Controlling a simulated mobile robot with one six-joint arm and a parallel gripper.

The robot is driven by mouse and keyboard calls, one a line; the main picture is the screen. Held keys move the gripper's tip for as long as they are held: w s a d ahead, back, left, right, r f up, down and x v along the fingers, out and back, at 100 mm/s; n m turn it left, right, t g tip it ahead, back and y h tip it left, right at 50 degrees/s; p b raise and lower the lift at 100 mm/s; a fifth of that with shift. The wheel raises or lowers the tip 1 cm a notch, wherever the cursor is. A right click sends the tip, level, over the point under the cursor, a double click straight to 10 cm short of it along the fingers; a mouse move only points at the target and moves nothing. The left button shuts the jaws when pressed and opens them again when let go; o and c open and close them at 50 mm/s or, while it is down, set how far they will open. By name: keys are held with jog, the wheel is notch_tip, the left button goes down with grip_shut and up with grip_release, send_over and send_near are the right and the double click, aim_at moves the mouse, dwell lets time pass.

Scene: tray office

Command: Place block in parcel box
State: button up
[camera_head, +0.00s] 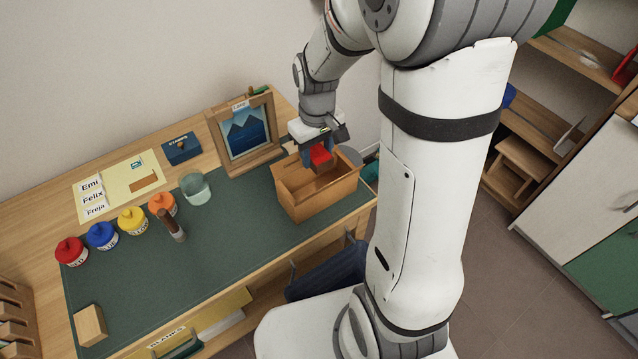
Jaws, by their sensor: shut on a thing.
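My gripper (319,154) points down over the parcel box and is shut on a red block. The red block (321,157) is between the fingers, at or just above the level of the box's rim. The parcel box (318,200) is an open wooden box standing on the green mat, near the right end of the desk.
Several paint jars, among them a blue one (102,236), stand at the mat's left. A glass (196,189) and a brush (171,226) stand nearer the box. A picture frame (244,133) stands behind it. A wooden block (90,325) lies front left. The mat's middle is clear.

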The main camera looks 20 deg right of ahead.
aim_at(318, 188)
notch_tip(318, 188, down, 13)
jog(key=shift+f+b, duration=0.1)
jog(key=shift+b, duration=0.2)
jog(key=shift+f, duration=0.2)
jog(key=o, duration=1)
